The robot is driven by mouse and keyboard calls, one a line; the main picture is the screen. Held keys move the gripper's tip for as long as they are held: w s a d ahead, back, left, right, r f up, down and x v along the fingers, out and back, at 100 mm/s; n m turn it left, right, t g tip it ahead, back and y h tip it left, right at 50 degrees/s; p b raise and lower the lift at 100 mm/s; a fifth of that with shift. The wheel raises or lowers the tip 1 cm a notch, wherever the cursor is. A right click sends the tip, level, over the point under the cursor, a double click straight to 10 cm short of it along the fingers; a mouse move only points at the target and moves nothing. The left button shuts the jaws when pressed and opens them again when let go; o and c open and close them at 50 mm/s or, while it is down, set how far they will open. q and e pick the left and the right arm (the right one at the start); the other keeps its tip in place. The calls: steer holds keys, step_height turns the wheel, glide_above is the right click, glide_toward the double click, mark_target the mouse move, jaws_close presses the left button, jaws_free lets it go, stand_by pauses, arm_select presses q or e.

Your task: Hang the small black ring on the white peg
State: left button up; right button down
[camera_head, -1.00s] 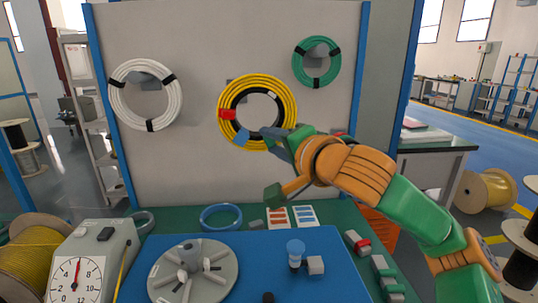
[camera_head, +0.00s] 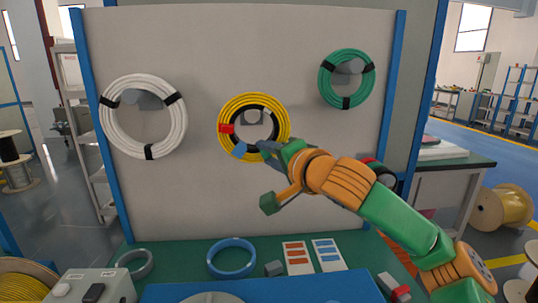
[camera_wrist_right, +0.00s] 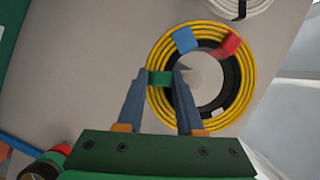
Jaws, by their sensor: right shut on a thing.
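A black ring (camera_head: 277,130) lies inside the larger yellow coil (camera_head: 285,120) in front of the upright board. I cannot tell whether yellow and black are one piece. A pale grey-white peg (camera_head: 252,117) shows through the opening; I cannot tell whether it passes through. My left gripper is out of view.
A white coil (camera_head: 106,125) hangs on the board at left, a green coil (camera_head: 326,88) at upper right. On the green bench below are a blue ring (camera_head: 232,271), a grey ring (camera_head: 147,268), label cards (camera_head: 297,258) and a gauge box (camera_head: 100,285).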

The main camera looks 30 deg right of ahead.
steer(key=w, duration=0.1)
steer(key=w+d+p, duration=0.1)
steer(key=w+p, duration=0.1)
steer(key=w, duration=0.1)
steer(key=shift+d, duration=0.4)
steer(key=w+d+f+p, duration=0.1)
steer(key=w+d+p, duration=0.2)
steer(key=w, duration=0.3)
steer(key=shift+w+f+p, duration=0.25)
steer(key=shift+w+p, duration=0.1)
steer(key=shift+p, duration=0.05)
steer(key=shift+d, duration=0.1)
steer(key=shift+c, duration=2.3)
jaws_free()
steer(key=shift+r, duration=0.1)
steer(key=shift+s, duration=0.1)
